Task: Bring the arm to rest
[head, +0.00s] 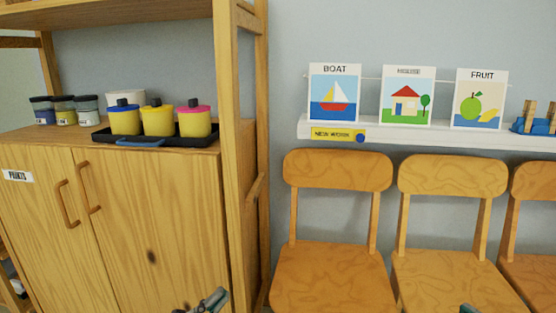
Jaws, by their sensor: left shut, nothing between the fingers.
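My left gripper (213,299) shows at the bottom edge of the head view, low in front of the wooden cabinet (150,220). It is shut and empty, and most of the arm behind it is out of the picture. A small tip of my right gripper (468,309) shows at the bottom edge, in front of the middle chair (448,270). Too little of it shows to tell its jaws. Neither gripper is seen touching anything.
On the cabinet, a black tray (100,136) holds yellow pots with coloured lids; several dark-lidded jars stand left of it. Wooden chairs line the wall, one at left (330,275). A white ledge (400,132) above holds picture cards, including a boat card (335,92).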

